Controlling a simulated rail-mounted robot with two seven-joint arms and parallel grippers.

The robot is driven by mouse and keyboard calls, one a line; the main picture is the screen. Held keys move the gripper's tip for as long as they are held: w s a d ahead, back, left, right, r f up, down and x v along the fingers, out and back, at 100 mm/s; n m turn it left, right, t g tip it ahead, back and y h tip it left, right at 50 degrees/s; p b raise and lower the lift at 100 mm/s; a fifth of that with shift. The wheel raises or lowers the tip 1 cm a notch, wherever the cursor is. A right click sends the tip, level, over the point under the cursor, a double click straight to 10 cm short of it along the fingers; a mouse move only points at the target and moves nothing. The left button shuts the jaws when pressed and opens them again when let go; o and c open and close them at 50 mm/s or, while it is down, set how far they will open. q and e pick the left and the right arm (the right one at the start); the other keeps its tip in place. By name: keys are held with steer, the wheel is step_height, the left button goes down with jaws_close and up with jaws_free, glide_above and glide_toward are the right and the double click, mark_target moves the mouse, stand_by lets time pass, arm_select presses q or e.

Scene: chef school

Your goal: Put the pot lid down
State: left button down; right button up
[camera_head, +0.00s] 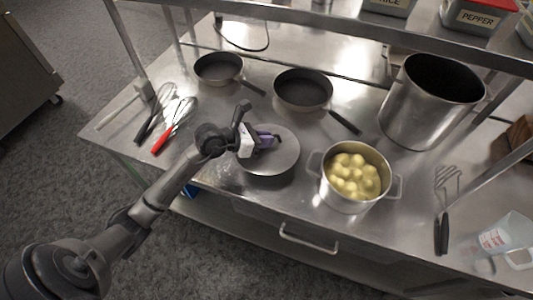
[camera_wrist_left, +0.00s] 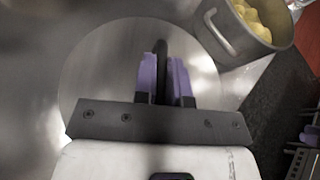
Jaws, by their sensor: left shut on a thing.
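The pot lid (camera_head: 284,160) is a round, flat grey metal disc at the front middle of the steel table, left of the pot. It also fills the middle of the left wrist view (camera_wrist_left: 95,75). My left gripper (camera_head: 268,138) is above the lid, its purple fingers (camera_wrist_left: 167,75) shut on the dark upright handle (camera_wrist_left: 161,55). The lid looks level and close to the tabletop; I cannot tell whether it touches. The silver pot (camera_head: 345,201) stands uncovered just right of the lid, full of yellow potatoes (camera_head: 353,176). My right gripper is not in view.
Two dark pans (camera_head: 218,68) (camera_head: 303,88) lie behind the lid. A tall steel pot (camera_head: 430,103) stands at back right. A red-handled utensil (camera_head: 163,138) and whisks lie left. The table's front edge is close to the lid.

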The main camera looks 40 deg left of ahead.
mark_target(265, 150)
arm_select(q)
steer(key=shift+f+b, duration=0.55)
steer(key=shift+f, duration=2.2)
steer(key=c, duration=1.2)
jaws_free()
steer(key=shift+o, duration=0.2)
steer(key=shift+s, duration=0.1)
steer(key=p+v, duration=0.1)
steer(key=v, duration=1.1)
steer(key=shift+r, duration=0.1)
